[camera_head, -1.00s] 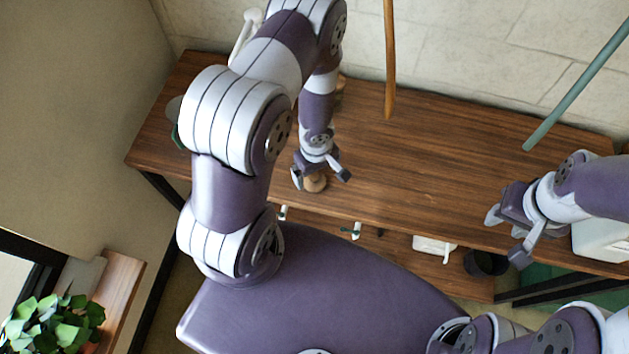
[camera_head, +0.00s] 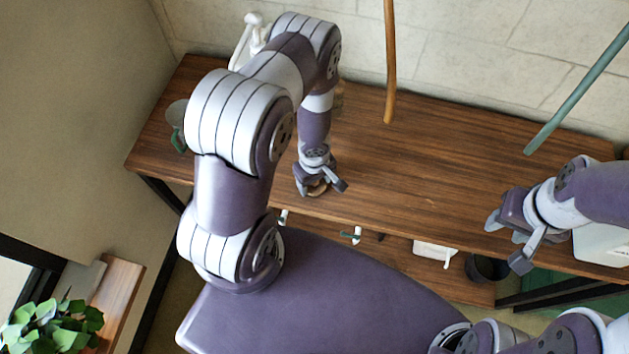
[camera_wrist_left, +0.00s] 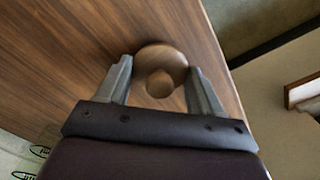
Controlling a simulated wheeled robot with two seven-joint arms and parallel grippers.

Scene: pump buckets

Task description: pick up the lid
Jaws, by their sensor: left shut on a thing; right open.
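The lid (camera_wrist_left: 161,58) is a round wooden disc with a round knob (camera_wrist_left: 160,84) on top. It also shows in the head view (camera_head: 317,188), partly hidden by my left gripper, near the front edge of the wooden table. My left gripper (camera_head: 322,189) points down over the lid. In the left wrist view my left gripper (camera_wrist_left: 160,76) has one finger on each side of the lid and is shut on it. I cannot tell whether the lid is off the table. My right gripper (camera_head: 508,243) is open and empty at the right, near the table's front edge.
The wooden table (camera_head: 440,160) is clear in the middle. An orange pole (camera_head: 390,60) and a green pole (camera_head: 580,90) stand at the back. A shelf below holds a white container (camera_head: 435,250) and a dark pot (camera_head: 487,267). A white container (camera_head: 600,243) stands at the right.

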